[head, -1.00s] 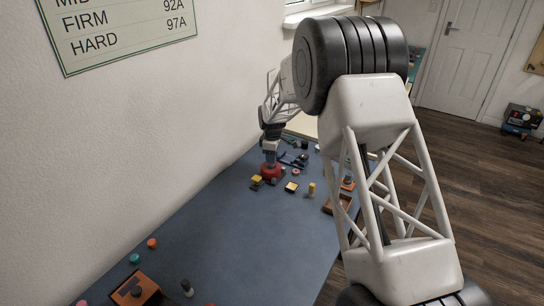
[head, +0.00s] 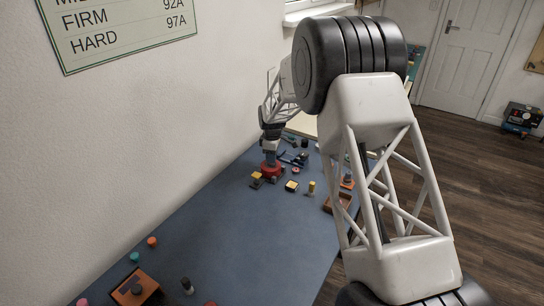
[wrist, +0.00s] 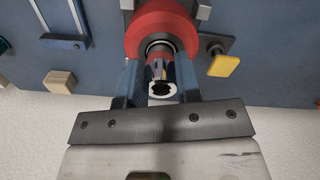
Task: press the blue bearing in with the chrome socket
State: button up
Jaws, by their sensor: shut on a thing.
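No blue bearing can be made out; the socket and fingers cover the bore's middle. In the head view my gripper (head: 270,157) is right above the red holder (head: 270,171), small and partly blurred.
A yellow-topped clamp (wrist: 224,66) sits right beside the holder in the wrist view. A blue slotted piece (wrist: 66,40) and a pale block (wrist: 60,82) lie to its left. In the head view, the blue mat's front middle (head: 235,235) is clear; an orange-brown block (head: 122,279) is front left.

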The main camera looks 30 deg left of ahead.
dwell(0.5)
jog(key=shift+r, duration=3.45)
